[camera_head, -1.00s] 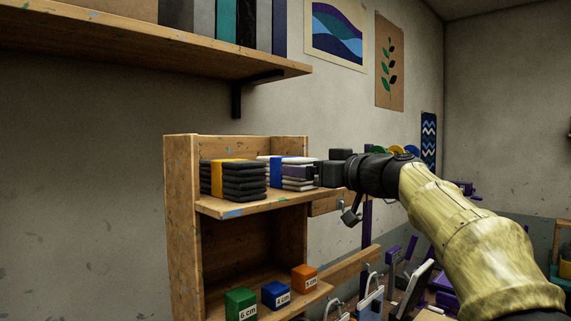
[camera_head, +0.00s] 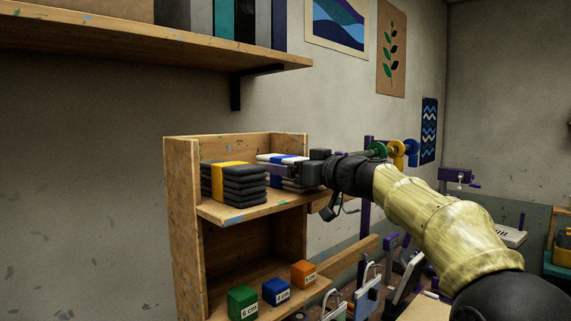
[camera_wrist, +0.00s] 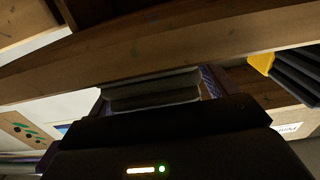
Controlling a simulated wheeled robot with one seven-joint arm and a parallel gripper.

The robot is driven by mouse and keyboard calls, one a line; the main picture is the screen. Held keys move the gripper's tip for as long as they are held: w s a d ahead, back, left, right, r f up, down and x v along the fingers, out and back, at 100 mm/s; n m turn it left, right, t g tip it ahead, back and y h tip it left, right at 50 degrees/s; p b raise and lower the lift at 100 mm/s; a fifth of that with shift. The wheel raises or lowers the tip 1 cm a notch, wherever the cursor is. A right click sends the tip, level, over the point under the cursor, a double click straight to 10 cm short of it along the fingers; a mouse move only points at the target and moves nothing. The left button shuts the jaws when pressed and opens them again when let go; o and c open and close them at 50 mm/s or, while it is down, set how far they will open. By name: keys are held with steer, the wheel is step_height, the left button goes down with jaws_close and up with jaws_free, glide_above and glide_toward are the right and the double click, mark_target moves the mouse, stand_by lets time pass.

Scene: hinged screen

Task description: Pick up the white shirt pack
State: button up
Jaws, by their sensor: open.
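The white shirt pack (camera_head: 270,157), a stack with a blue band, sits on the upper shelf of a small wooden unit. My gripper (camera_head: 280,171) is at the pack from the right, with a purple finger in front of the pack and hiding much of it. In the wrist view the layered end of the pack (camera_wrist: 153,88) shows between the two purple fingers of my gripper (camera_wrist: 156,84). The jaws are open, one finger on each side of it. I cannot tell whether they touch it.
A black pack with a yellow band (camera_head: 233,184) stands close at the left on the same shelf (camera_head: 245,212). Green (camera_head: 241,302), blue (camera_head: 276,292) and orange (camera_head: 303,273) blocks sit on the lower shelf. A long wall shelf (camera_head: 150,50) hangs above.

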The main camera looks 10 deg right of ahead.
mark_target(293, 157)
stand_by(0.5)
steer(key=c, duration=1.2)
steer(key=shift+r, duration=0.15)
step_height(293, 157, up, 10)
steer(key=shift+f+p, duration=0.15)
steer(key=shift+p, duration=0.6)
